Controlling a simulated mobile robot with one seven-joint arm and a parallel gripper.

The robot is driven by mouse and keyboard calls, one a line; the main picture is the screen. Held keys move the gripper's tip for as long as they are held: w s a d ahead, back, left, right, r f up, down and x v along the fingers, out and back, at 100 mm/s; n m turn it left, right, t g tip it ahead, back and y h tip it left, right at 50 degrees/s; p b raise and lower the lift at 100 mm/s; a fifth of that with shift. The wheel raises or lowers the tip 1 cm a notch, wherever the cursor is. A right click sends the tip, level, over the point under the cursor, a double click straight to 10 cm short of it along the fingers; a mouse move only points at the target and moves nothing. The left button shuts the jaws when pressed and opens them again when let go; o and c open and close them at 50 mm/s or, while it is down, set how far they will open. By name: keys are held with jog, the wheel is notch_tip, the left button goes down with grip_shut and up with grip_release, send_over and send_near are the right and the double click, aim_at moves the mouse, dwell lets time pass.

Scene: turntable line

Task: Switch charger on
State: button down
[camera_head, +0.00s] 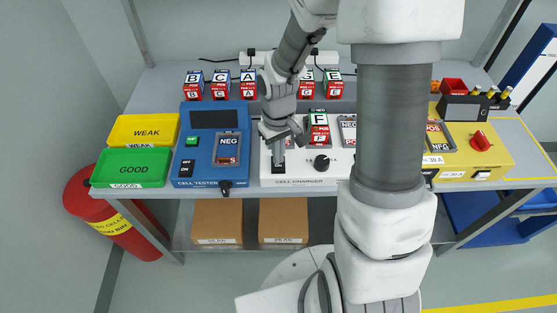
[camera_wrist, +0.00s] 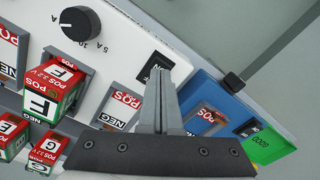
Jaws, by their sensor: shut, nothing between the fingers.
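The white cell charger (camera_head: 338,178) stands on the bench and also shows in the wrist view (camera_wrist: 125,55). Its black rocker switch (camera_head: 278,170) is at the front left; in the wrist view the switch (camera_wrist: 157,66) bears a partly visible "ON" mark. I cannot tell its position. My gripper (camera_head: 279,158) is shut and empty, pointing down over the switch. In the wrist view its fingertips (camera_wrist: 160,74) overlap the switch; whether they touch it is unclear. A black dial (camera_head: 322,162) sits right of the switch. Cell F (camera_head: 318,130) stands upright at a charger bay.
A blue cell tester (camera_head: 197,165) stands left of the charger, with green GOOD (camera_head: 130,168) and yellow WEAK (camera_head: 150,130) bins beyond it. A yellow unit (camera_head: 485,155) stands right, partly behind my arm. Several lettered cells (camera_head: 221,85) line the back.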

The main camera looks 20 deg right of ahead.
jog(key=shift+f+b, duration=0.8)
jog(key=shift+f, duration=0.15)
dwell(0.8)
jog(key=shift+r, duration=0.1)
jog(key=shift+r+p, duration=2.95)
jog(key=shift+r, duration=0.55)
jog(key=s+r+m+t, duration=0.1)
jog(key=s+r, duration=0.3)
jog(key=r, duration=0.4)
jog(key=s+r+m+t, duration=0.1)
jog(key=s+r+t, duration=0.1)
jog(key=s+r, duration=0.3)
jog(key=s+r+m+t, duration=0.1)
jog(key=s+r, duration=0.4)
jog(key=r, duration=0.5)
jog(key=shift+d+r+t, duration=0.2)
jog(key=shift+r+t, duration=0.1)
jog(key=shift+t, duration=0.5)
jog(key=shift+d, duration=0.1)
